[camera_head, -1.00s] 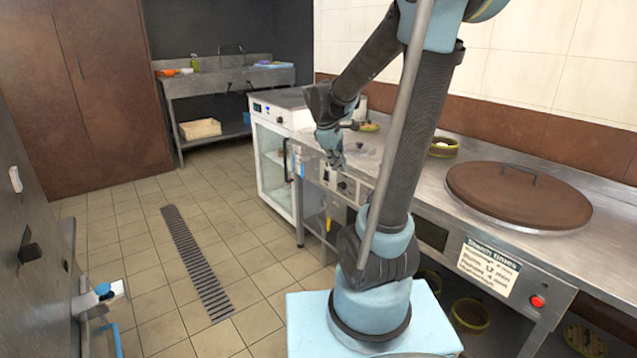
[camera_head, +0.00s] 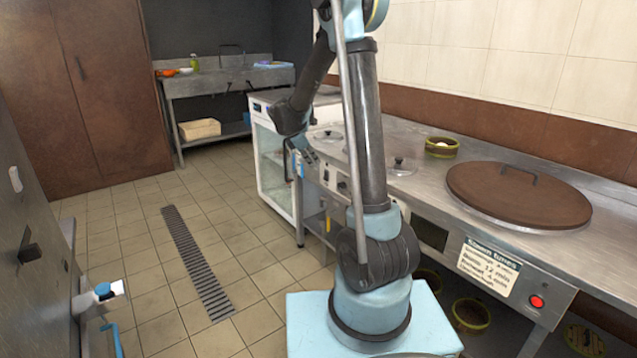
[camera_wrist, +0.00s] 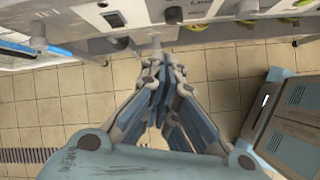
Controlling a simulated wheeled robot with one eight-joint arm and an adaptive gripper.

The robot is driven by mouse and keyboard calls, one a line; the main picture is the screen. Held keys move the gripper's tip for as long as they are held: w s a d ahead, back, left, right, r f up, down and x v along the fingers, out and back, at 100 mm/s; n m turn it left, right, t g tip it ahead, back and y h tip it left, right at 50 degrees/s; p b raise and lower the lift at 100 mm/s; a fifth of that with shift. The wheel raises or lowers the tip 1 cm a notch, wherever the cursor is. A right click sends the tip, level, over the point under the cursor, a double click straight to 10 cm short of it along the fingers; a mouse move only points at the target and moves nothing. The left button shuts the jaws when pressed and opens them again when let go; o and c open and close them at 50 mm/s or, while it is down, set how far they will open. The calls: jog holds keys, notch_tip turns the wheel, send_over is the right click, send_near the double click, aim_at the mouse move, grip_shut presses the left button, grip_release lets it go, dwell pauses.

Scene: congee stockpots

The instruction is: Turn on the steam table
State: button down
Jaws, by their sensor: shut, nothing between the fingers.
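The steel counter with the steam table (camera_head: 415,185) runs along the right wall. Its front panel has a dark switch (camera_head: 327,175) and a dark knob (camera_head: 343,185); their settings are too small to read. My gripper (camera_head: 308,156) is in front of the counter's left part, close to the panel's left end. In the wrist view my gripper (camera_wrist: 156,66) is shut and empty, fingertips together, below the panel's front face. I cannot tell whether the fingers touch anything.
Right of the panel are a steam times sign (camera_head: 489,266) and a red button or light (camera_head: 537,301). A brown round lid (camera_head: 518,200) covers a large pot. A white glass-doored cabinet (camera_head: 272,165) stands left of my gripper. The tiled floor to the left is open.

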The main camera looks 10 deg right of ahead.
aim_at(326, 176)
jog(key=w+a+f+n+h, duration=0.1)
jog(key=w+a+f+n, duration=0.3)
jog(key=w+a+f, duration=0.1)
jog(key=shift+w+f+t, duration=0.3)
jog(key=shift+w+f, duration=0.5)
jog(key=shift+w, duration=0.4)
jog(key=shift+d, duration=0.1)
jog(key=w+d+r+x, duration=0.1)
jog(key=d+x, duration=0.1)
jog(key=x, duration=1)
jog(key=shift+w, duration=0.15)
jog(key=shift+d, duration=0.15)
